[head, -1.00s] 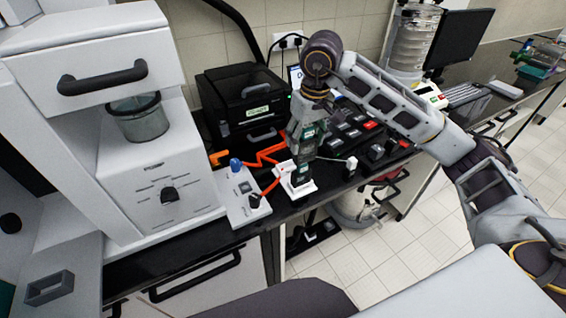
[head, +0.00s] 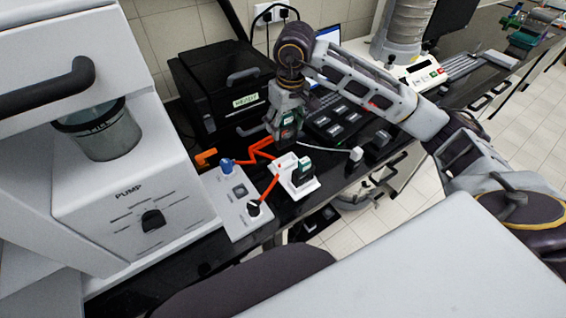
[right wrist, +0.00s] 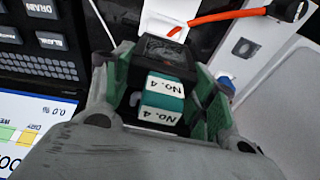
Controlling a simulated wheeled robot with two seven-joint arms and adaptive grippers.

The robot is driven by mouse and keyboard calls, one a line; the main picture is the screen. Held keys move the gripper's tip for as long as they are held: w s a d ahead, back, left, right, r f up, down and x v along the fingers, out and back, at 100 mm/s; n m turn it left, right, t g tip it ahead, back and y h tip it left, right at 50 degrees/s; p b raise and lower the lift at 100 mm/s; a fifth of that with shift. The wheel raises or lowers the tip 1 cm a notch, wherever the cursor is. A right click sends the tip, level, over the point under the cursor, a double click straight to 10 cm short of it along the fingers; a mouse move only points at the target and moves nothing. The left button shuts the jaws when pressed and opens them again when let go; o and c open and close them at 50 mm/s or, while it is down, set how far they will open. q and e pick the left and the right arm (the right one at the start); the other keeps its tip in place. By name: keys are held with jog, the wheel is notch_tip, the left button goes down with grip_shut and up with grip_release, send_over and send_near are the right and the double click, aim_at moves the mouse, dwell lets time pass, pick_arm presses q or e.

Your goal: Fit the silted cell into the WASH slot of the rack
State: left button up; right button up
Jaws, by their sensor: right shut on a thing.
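My right gripper (head: 286,138) is shut on a cell over the bench, behind the white holder. In the right wrist view the held cell (right wrist: 163,98) has a teal body with "NO. 4" labels and a dark end. Silt on it cannot be made out. A dark cell with a green side (head: 304,171) stands in the white holder (head: 284,160). The rack appears to be the black unit with several labelled places (head: 340,120); in the wrist view its labels (right wrist: 38,42) include "DRAIN", and WASH cannot be read. My left gripper is not in view.
A white panel (head: 230,207) with a blue knob (head: 226,167), a black knob and orange leads lies left of the holder. A black box (head: 228,88) stands behind. The pump cabinet (head: 130,200) blocks the left. A small white-ended cable (head: 356,154) lies right of the holder.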

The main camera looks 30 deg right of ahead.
aim_at(285, 139)
jog(key=shift+s, duration=0.1)
jog(key=shift+f, duration=0.4)
notch_tip(285, 139, down, 4)
jog(key=shift+r+p, duration=0.25)
jog(key=shift+p, duration=0.05)
jog(key=shift+f, duration=0.6)
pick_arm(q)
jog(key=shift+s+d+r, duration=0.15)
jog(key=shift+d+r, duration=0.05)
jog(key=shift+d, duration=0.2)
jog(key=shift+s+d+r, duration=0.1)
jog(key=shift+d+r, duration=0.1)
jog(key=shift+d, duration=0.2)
pick_arm(e)
jog(key=shift+f, duration=0.15)
jog(key=shift+f+p, duration=0.3)
jog(key=shift+f, duration=1.55)
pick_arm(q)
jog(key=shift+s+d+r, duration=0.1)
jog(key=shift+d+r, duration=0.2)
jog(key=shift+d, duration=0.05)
pick_arm(e)
jog(key=shift+f, duration=0.2)
